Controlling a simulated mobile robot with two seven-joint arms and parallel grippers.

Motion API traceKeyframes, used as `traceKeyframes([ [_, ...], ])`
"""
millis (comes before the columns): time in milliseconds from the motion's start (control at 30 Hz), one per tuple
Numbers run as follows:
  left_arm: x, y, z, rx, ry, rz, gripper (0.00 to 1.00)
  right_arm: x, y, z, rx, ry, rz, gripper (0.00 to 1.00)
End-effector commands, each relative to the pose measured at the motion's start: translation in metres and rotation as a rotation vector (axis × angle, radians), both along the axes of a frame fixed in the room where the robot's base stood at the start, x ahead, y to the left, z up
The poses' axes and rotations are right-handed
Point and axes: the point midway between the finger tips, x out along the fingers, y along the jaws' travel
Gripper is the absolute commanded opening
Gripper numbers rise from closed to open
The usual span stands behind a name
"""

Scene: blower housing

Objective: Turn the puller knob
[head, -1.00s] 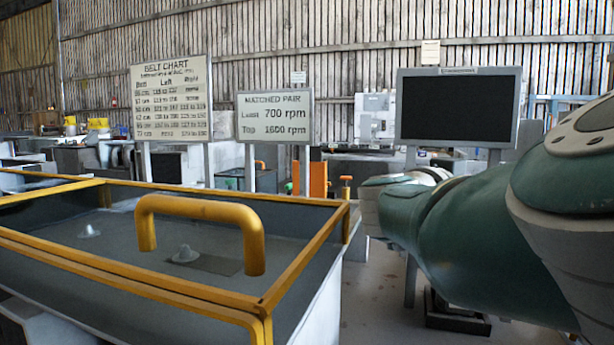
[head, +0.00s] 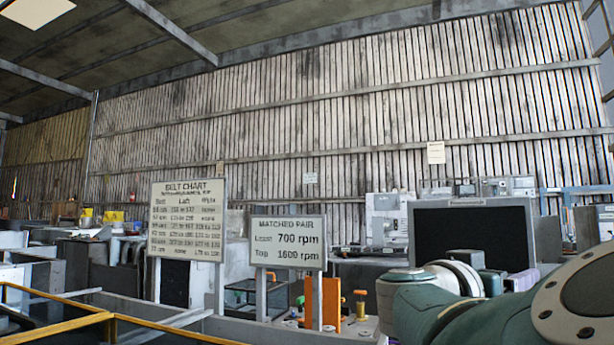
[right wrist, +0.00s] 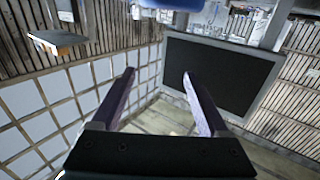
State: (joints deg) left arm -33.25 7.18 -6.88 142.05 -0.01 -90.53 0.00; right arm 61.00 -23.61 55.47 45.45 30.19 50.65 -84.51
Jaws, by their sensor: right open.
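I cannot single out the puller knob with certainty. A dark screen shows beyond the fingers. In the head view my right arm fills the lower right, and its fingers cannot be made out. My left gripper is in neither view.
A yellow-edged frame (head: 60,300) crosses the lower left. A belt chart board (head: 186,218) and a "matched pair" speed board (head: 287,241) stand behind it. A dark monitor (head: 470,229) stands behind my right arm. Cluttered benches line the back wall.

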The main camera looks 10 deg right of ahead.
Motion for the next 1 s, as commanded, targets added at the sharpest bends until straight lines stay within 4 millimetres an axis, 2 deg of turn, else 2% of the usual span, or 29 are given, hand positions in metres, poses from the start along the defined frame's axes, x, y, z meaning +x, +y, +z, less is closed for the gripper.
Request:
traceKeyframes([
  [33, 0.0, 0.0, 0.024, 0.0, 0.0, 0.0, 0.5, 0.0, -0.001, 0.026, -0.003, 0.001, -0.001, 0.78],
  [100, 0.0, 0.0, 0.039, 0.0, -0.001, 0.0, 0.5, 0.0, -0.001, 0.044, -0.002, 0.0, -0.002, 0.78],
  [233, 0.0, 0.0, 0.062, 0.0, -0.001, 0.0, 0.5, 0.0, -0.001, 0.077, -0.003, 0.0, -0.001, 0.78],
  [400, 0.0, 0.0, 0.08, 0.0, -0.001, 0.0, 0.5, 0.0, 0.0, 0.108, -0.002, -0.001, -0.001, 0.78],
  [600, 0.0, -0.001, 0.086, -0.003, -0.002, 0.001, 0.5, 0.0, -0.001, 0.124, 0.0, 0.001, -0.002, 0.78],
  [1000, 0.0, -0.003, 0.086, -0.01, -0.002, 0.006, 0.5, 0.0, 0.0, 0.125, 0.0, 0.001, -0.001, 0.78],
])
